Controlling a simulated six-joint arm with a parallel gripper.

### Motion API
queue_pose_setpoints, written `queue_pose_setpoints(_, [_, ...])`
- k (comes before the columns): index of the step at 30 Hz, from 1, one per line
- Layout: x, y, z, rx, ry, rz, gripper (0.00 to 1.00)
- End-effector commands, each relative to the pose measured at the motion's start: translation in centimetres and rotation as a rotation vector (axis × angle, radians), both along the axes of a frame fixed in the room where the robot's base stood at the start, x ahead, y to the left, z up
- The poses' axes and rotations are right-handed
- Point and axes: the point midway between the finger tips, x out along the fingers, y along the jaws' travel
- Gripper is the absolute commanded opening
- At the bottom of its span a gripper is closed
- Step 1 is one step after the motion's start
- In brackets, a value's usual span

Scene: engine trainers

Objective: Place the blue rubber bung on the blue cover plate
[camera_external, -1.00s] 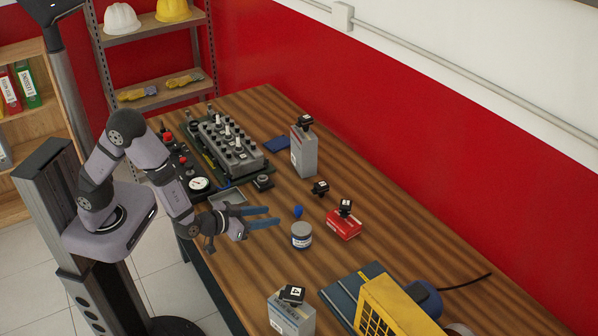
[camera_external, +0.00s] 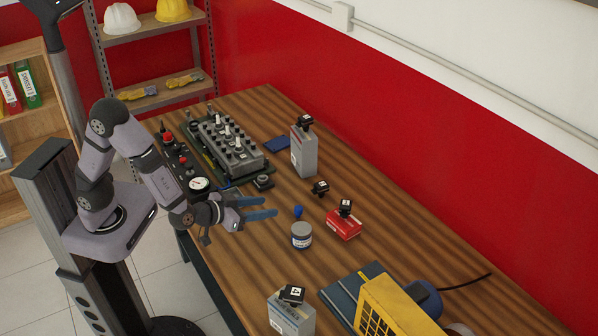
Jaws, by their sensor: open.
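The blue rubber bung (camera_external: 298,211) is a small blue piece on the wooden table, just behind the grey and blue tin. A flat blue plate (camera_external: 277,143), which looks like the blue cover plate, lies on the table behind the engine trainer's right end. My gripper (camera_external: 269,208) is over the table to the left of the bung, with its blue fingers pointing right towards it. The fingers are apart, with nothing between them. The gap between the fingertips and the bung is small; their height above the table is hard to tell.
A grey engine block (camera_external: 226,143) stands left of the plate, and a tall grey box (camera_external: 304,152) stands right of it. The tin (camera_external: 301,235) and a red box (camera_external: 343,224) are close to the bung. A yellow machine (camera_external: 390,308) stands at the front right.

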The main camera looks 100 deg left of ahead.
Motion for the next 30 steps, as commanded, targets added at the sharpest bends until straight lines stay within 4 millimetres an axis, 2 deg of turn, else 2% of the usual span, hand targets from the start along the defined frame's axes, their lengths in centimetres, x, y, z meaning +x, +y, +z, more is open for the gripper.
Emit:
queue_pose_setpoints(9, [0.0, 0.0, 5.3, -0.002, -0.004, 0.0, 0.43])
queue_pose_setpoints(23, [8.6, -0.7, 5.3, -0.186, 0.053, -0.251, 0.43])
queue_pose_setpoints(27, [11.2, -0.1, 5.6, -0.253, 0.114, -0.367, 0.43])
queue_pose_setpoints(30, [12.2, 1.1, 5.7, -0.3, 0.191, -0.457, 0.43])
